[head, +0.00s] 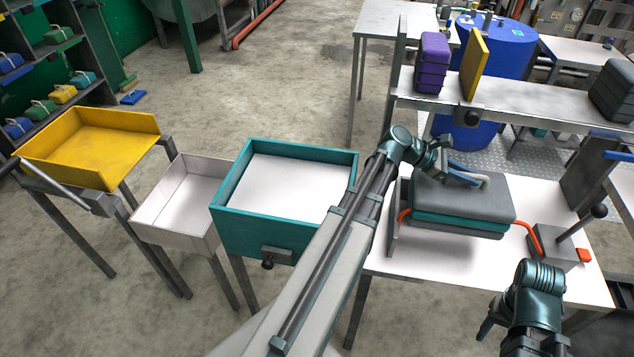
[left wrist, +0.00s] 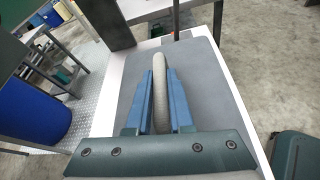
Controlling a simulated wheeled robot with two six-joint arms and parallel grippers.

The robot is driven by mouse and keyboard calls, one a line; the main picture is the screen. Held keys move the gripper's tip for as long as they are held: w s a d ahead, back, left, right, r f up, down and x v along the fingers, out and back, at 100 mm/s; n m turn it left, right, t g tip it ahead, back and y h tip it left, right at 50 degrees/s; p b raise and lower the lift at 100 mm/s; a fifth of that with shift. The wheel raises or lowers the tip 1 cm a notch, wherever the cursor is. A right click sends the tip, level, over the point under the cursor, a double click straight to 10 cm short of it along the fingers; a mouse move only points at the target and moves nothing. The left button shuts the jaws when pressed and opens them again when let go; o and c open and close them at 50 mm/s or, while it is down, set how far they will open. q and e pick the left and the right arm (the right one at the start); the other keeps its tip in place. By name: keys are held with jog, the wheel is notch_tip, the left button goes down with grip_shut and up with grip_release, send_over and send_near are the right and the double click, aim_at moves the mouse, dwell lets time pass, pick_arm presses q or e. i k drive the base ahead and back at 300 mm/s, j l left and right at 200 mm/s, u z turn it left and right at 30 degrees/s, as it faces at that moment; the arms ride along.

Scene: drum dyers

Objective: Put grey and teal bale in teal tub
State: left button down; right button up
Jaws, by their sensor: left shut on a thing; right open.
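My right gripper (head: 487,325) is low at the right, apart from the bale and partly hidden.
A white tub (head: 150,238) and a yellow tub (head: 52,172) stand left of the teal tub. An orange hose (head: 527,232) runs to a grey box (head: 545,250) right of the bale. A raised shelf (head: 540,105) behind carries a purple bale (head: 432,62) and a yellow board (head: 474,68).

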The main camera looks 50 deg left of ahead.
aim_at(287, 201)
jog(key=k+j, duration=0.15)
jog(key=j, duration=0.2)
jog(key=k+j, duration=0.15)
jog(key=j, duration=0.2)
jog(key=k+j, duration=0.15)
jog(key=j, duration=0.2)
jog(key=k+j, duration=0.15)
jog(key=j, duration=0.2)
jog(key=k+j, duration=0.1)
jog(key=j, duration=0.25)
jog(key=k+j, duration=0.15)
jog(key=j, duration=0.2)
